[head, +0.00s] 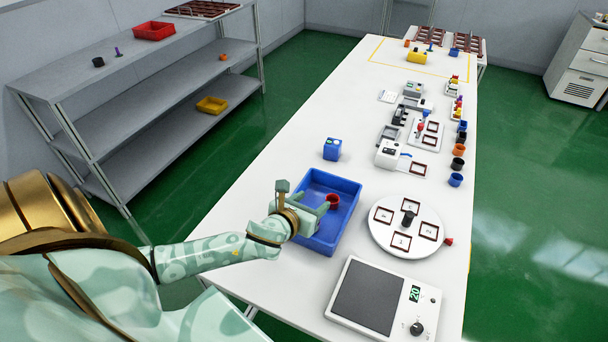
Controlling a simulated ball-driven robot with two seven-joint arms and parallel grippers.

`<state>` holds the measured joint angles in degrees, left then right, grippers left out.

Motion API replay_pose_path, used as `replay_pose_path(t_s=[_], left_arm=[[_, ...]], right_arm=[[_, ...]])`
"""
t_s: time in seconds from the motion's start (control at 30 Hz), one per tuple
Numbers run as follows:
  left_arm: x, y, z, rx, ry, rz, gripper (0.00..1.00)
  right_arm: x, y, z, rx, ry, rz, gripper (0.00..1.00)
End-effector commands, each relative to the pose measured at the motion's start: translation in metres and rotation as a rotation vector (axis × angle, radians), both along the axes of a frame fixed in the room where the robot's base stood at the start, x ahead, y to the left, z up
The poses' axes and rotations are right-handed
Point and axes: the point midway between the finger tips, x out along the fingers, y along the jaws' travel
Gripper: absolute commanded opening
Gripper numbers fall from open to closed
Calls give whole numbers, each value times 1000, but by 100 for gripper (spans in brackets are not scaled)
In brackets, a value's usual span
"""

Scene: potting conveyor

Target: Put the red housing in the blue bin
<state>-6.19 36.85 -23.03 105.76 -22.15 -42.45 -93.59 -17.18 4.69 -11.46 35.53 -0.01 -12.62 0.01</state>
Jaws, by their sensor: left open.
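The blue bin (349,188) is a shallow open tray on the white table, left of the round turntable. A small red cup-shaped housing (333,202) shows within the bin's outline, close to the tips of my left gripper (324,206). My left gripper is open, reaching over the bin's left side from the left. I cannot tell whether the housing rests on the bin floor or touches a finger. The gripper and wrist hide part of the bin's left wall. My right gripper is not in view.
A white turntable (409,246) with several framed slots stands right of the bin; a small red part (449,241) is at its edge. A grey-topped device (368,296) is in front. A blue box (332,149) stands behind the bin. Several housings line the table's right edge.

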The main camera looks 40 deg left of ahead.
Motion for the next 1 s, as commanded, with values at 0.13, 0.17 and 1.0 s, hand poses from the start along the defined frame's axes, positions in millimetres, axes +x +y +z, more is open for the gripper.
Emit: replay_pose_path(t_s=[0.13,0.17,1.0], left_arm=[[-21,-2,9,1,0,0,56],[-23,-3,11,1,0,0,56],[-29,-3,12,0,-1,0,56]], right_arm=[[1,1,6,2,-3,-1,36],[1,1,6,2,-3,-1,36],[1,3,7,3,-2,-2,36]])
